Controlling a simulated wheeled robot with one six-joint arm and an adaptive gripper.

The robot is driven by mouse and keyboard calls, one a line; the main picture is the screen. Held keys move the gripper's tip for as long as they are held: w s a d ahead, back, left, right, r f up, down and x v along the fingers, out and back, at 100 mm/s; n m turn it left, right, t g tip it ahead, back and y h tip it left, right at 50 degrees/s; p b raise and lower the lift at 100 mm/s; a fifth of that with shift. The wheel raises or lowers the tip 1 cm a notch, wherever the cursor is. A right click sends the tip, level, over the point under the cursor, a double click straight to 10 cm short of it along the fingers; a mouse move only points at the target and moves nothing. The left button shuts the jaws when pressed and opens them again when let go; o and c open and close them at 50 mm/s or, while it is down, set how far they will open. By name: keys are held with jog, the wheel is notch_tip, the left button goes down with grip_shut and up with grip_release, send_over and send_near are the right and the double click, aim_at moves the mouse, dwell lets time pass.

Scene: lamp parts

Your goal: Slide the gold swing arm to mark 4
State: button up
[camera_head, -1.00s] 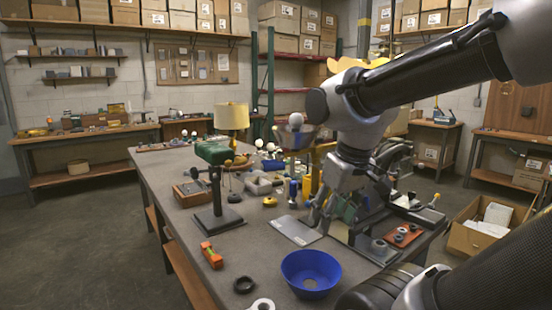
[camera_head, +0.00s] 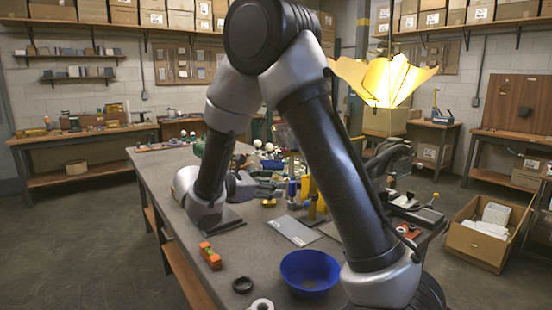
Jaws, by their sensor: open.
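My gripper (camera_head: 264,187) is low over the table, to the right of my wrist. It is open and looks empty, though its fingers are hard to tell from the grey parts around it. A black stand base (camera_head: 228,218) shows partly under my wrist. The stand's post and upper part are hidden behind my arm. I cannot make out the gold swing arm or any numbered mark. I cannot tell whether the gripper touches the stand.
A blue bowl (camera_head: 310,272), an orange block (camera_head: 210,256) and a black ring (camera_head: 243,285) lie on the near table (camera_head: 180,205). A grey plate (camera_head: 294,231) and a yellow part (camera_head: 314,205) are farther right.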

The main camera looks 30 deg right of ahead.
aim_at(275, 157)
jog(key=w+a+r+n+t+h, duration=0.2)
jog(key=w+r+t, duration=0.15)
jog(key=r, duration=0.25)
jog(key=x, duration=0.7)
jog(key=shift+w+d+f, duration=0.1)
jog(key=shift+d+f, duration=0.05)
jog(key=shift+d, duration=0.15)
